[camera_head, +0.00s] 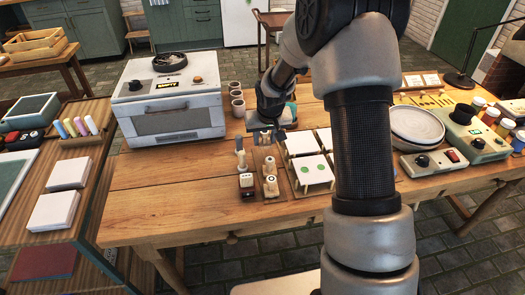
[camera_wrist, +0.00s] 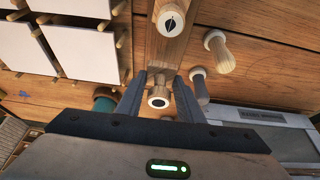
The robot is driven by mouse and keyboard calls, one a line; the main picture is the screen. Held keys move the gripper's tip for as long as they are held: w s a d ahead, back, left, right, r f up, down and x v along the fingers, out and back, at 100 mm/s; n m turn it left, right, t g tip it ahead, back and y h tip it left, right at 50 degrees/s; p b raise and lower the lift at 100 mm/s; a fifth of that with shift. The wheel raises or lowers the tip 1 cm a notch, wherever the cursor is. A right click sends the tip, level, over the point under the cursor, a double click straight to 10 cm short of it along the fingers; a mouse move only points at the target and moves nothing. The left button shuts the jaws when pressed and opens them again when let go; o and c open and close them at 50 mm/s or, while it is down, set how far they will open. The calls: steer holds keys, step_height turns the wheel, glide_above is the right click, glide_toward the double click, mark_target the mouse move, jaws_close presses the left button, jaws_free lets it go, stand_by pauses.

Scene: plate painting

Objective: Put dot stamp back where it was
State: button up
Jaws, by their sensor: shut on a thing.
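The dot stamp (camera_wrist: 158,98) has a pale wooden body and a black dot on its round face. In the wrist view it sits between the two fingers of my gripper (camera_wrist: 158,92), which is shut on it. In the head view my gripper (camera_head: 265,138) is at the far end of the wooden stamp board (camera_head: 258,177), and the held stamp is hard to make out there. A stamp with a dark leaf mark (camera_wrist: 171,20) is on the same board (camera_wrist: 168,50). I cannot tell whether the dot stamp touches the board.
A white kiln (camera_head: 170,105) stands at the back left. Bare table (camera_head: 170,200) lies front left.

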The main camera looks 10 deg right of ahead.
mark_target(265, 145)
steer(key=shift+f+b, duration=0.3)
steer(key=shift+f, duration=1.8)
steer(key=shift+f, duration=0.1)
steer(key=shift+f, duration=0.15)
steer(key=o, duration=0.9)
steer(key=shift+c, duration=0.2)
